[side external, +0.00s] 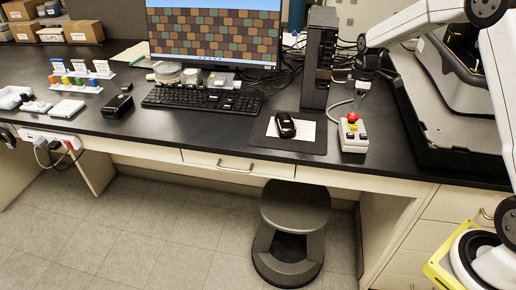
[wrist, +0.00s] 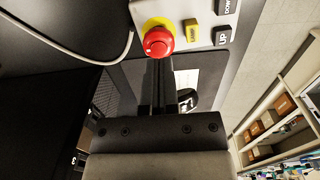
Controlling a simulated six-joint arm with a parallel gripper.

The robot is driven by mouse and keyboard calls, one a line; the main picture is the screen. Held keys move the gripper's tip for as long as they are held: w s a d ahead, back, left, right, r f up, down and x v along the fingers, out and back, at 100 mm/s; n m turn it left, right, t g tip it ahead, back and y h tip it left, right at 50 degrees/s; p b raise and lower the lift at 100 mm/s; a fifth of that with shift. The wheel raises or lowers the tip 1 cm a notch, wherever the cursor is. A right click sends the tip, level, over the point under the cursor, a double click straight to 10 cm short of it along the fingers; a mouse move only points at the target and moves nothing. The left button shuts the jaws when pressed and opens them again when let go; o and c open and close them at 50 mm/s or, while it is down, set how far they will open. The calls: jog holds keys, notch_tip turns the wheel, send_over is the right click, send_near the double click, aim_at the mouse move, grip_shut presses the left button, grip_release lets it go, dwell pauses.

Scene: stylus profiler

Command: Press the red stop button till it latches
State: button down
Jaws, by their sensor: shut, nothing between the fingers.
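The red stop button (side external: 352,117) sits on a yellow collar at the far end of a small white control box (side external: 354,146). In the wrist view the red button (wrist: 158,42) is a round knob on its yellow ring, on the box (wrist: 175,10). My gripper (side external: 356,109) points down over the button from behind, with its fingers shut and empty. In the wrist view the tips of my gripper (wrist: 158,62) reach the button's lower edge. I cannot tell whether they touch it or whether it is pressed.
The box also carries a yellow key (wrist: 193,31) and black UP (wrist: 221,34) and DOWN keys. A cable runs from the box. A mouse (side external: 285,125) on a mat lies to its left, a black tower (side external: 318,60) behind, and the profiler's base (side external: 455,130) to the right.

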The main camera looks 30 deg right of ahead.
aim_at(354, 115)
jog(key=shift+f, duration=0.95)
jog(key=shift+f, duration=0.1)
jog(key=shift+f, duration=0.35)
jog(key=shift+s+a+f, duration=0.1)
jog(key=shift+s+f, duration=0.05)
jog(key=shift+f, duration=0.55)
jog(key=shift+r, duration=0.5)
notch_tip(354, 115, up, 14)
jog(key=shift+w+r, duration=0.25)
jog(key=shift+w, duration=0.05)
